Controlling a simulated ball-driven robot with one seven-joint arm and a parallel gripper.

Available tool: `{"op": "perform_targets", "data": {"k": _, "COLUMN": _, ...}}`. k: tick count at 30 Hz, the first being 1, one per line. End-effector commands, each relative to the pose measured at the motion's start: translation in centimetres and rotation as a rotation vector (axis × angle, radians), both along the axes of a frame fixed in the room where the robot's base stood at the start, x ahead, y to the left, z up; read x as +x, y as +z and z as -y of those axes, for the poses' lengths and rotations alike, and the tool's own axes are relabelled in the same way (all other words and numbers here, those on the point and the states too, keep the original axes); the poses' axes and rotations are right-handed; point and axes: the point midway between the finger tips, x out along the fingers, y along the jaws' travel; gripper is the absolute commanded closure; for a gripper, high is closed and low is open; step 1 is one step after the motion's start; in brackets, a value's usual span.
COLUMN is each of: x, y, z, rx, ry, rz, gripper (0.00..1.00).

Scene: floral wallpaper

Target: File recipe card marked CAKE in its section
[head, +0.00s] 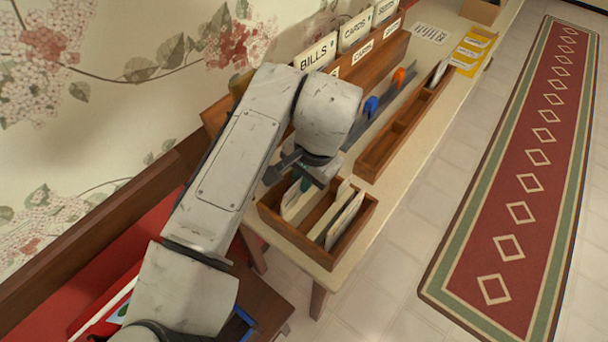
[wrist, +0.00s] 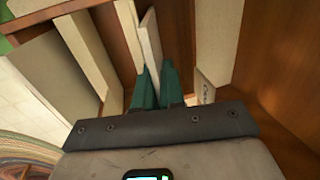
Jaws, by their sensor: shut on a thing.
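The wooden recipe box (head: 350,244) stands at the near end of the long table, with pale cards and dividers standing in it. My gripper (head: 305,184) is over the left part of the box, its fingers pointing down inside. In the wrist view, the teal fingers of my gripper (wrist: 157,88) are shut on a thin pale card (wrist: 150,40). This card stands between a pale divider (wrist: 128,40) on the left and another divider (wrist: 222,40) on the right. A card with partly visible lettering (wrist: 205,88) is at the right. The held card's marking is not visible.
A long wooden tray (head: 400,125) lies behind the box. Beside it are a blue item (head: 371,106) and an orange item (head: 399,76). A wooden sorter with BILLS (head: 316,53) and CARDS labels stands by the wall. Yellow cards (head: 470,52) lie farther back.

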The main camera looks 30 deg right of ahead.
Motion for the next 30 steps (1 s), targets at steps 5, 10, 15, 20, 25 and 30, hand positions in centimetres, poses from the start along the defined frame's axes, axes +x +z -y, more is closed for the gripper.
{"op": "perform_targets", "data": {"k": 5, "x": 0.0, "y": 0.0, "z": 0.0, "rx": 0.0, "ry": 0.0, "rz": -0.001, "gripper": 1.0}}
{"op": "perform_targets", "data": {"k": 10, "x": 0.0, "y": 0.0, "z": 0.0, "rx": 0.0, "ry": 0.0, "rz": -0.001, "gripper": 0.8}}
{"op": "perform_targets", "data": {"k": 15, "x": 0.0, "y": 0.0, "z": 0.0, "rx": 0.0, "ry": 0.0, "rz": -0.001, "gripper": 0.63}}
{"op": "perform_targets", "data": {"k": 20, "x": 0.0, "y": 0.0, "z": 0.0, "rx": 0.0, "ry": 0.0, "rz": -0.001, "gripper": 0.61}}
{"op": "perform_targets", "data": {"k": 25, "x": -0.1, "y": 0.3, "z": 0.0, "rx": 0.0, "ry": 0.0, "rz": 0.0, "gripper": 0.61}}
{"op": "perform_targets", "data": {"k": 30, "x": -0.4, "y": 2.4, "z": 0.2, "rx": -0.001, "ry": -0.002, "rz": 0.002, "gripper": 0.61}}
